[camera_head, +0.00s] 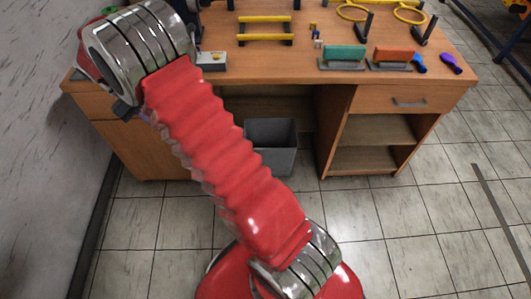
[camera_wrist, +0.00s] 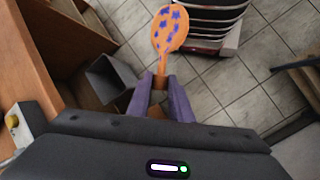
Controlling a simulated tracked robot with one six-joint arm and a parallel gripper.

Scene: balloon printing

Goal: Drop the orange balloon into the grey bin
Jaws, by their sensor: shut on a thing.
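The orange balloon (camera_wrist: 168,30) has blue-purple stars and a narrow neck. It shows in the wrist view, and I cannot see it in the head view. My gripper (camera_wrist: 161,84) has two purple fingers closed on the balloon's neck, with the round part pointing away from it. The grey bin (camera_head: 284,160) stands on the floor under the desk in the head view, partly hidden by my red arm. In the wrist view the bin (camera_wrist: 98,84) is left of the fingers and lower down, and the balloon is not over its opening. In the head view my gripper is hidden.
A wooden desk (camera_head: 390,88) stands over the bin, with open shelves to its right. On the desk are yellow racks (camera_head: 265,36), a green block (camera_head: 344,52), an orange block (camera_head: 394,54), and blue (camera_head: 419,64) and purple (camera_head: 451,63) items. The tiled floor (camera_head: 420,220) at right is mostly clear.

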